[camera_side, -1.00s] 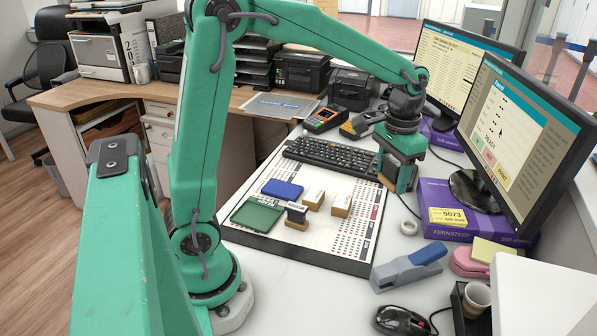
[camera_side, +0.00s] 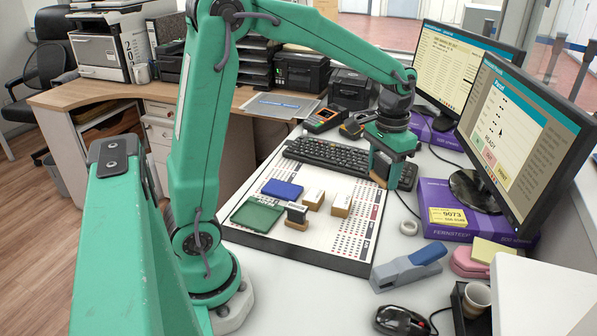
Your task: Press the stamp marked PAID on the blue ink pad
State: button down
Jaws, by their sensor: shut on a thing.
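The blue ink pad (camera_side: 283,189) lies on the white board, behind a green pad (camera_side: 257,214). A dark stamp with a wooden base (camera_side: 297,216) stands beside the green pad. Two light wooden stamps (camera_side: 314,200) and (camera_side: 341,205) stand right of the blue pad. Their markings are too small to read, so I cannot tell which is PAID. My gripper (camera_side: 384,176) is over the board's far right edge, beside the keyboard, well right of the blue pad. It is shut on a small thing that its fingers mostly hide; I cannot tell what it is.
The keyboard (camera_side: 330,156) lies behind the board. A purple box (camera_side: 460,209) and two monitors (camera_side: 525,142) stand on the right. A stapler (camera_side: 409,268) and a mouse (camera_side: 400,321) lie in front.

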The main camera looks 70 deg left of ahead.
jog(key=s+a+f+n, duration=0.2)
jog(key=a+f, duration=0.1)
jog(key=a, duration=0.4)
jog(key=s+a+f+n, duration=0.2)
jog(key=a, duration=0.5)
jog(key=n, duration=0.4)
send_near(281, 189)
jog(key=shift+w+d+f, duration=0.1)
jog(key=shift+w+d, duration=0.3)
jog(key=shift+s+a+f, duration=0.2)
jog(key=shift+s+a, duration=0.1)
jog(key=shift+s, duration=0.1)
jog(key=shift+f, duration=0.1)
jog(key=shift+f, duration=2.65)
jog(key=shift+f, duration=0.25)
jog(key=shift+r, duration=3.05)
